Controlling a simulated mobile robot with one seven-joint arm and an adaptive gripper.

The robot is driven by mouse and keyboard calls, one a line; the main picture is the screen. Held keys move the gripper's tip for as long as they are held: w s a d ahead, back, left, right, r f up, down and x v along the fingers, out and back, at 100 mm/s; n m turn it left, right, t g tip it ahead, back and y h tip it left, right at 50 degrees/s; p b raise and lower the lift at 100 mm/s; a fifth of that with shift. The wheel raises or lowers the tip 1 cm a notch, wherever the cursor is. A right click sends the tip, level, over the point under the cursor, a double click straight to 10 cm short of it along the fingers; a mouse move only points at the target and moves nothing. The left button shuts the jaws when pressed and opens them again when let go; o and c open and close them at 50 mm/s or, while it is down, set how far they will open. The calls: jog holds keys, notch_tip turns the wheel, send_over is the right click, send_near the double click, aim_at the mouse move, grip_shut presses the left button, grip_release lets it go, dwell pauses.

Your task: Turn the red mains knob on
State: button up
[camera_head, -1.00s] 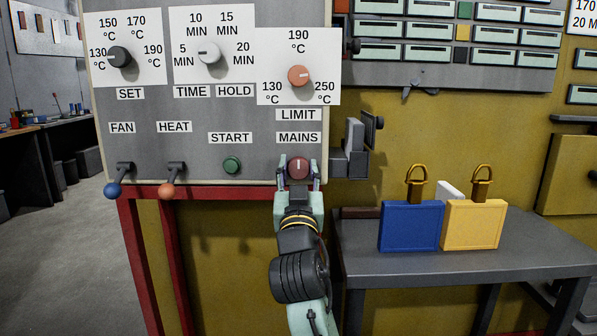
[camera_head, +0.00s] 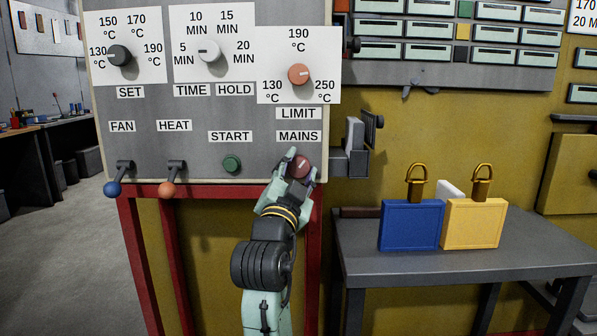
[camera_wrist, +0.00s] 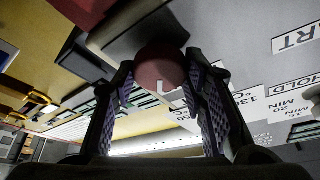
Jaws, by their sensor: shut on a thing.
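The red mains knob (camera_head: 301,165) is on the grey control panel (camera_head: 205,115), under the MAINS label (camera_head: 298,137). Its white mark is tilted off the vertical. My gripper (camera_head: 300,168) is shut on the knob, with a finger on each side, and is rolled so that the fingers sit aslant. In the wrist view the red knob (camera_wrist: 160,70) shows between the two patterned finger pads (camera_wrist: 163,88). The fingers hide part of the knob's sides.
The green START button (camera_head: 232,164) is left of the knob. The FAN lever (camera_head: 113,188) and HEAT lever (camera_head: 167,188) hang at the lower left. The orange limit knob (camera_head: 298,75) is above. A grey bracket (camera_head: 349,160) juts out at right. A table (camera_head: 460,263) holds blue and yellow padlock blocks.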

jog(key=m+g+h, duration=0.1)
jog(key=m, duration=0.2)
jog(key=m+g+h+b, duration=0.1)
jog(key=m, duration=0.2)
jog(key=shift+a+m, duration=0.1)
jog(key=shift+m, duration=0.3)
jog(key=m+g, duration=0.2)
jog(key=m, duration=0.3)
jog(key=shift+m, duration=0.3)
jog(key=o, duration=1.1)
jog(key=shift+s, duration=0.1)
jog(key=v, duration=1.1)
jog(key=shift+s+a+r, duration=0.15)
jog(key=shift+s+r, duration=0.05)
jog(key=shift+s, duration=0.15)
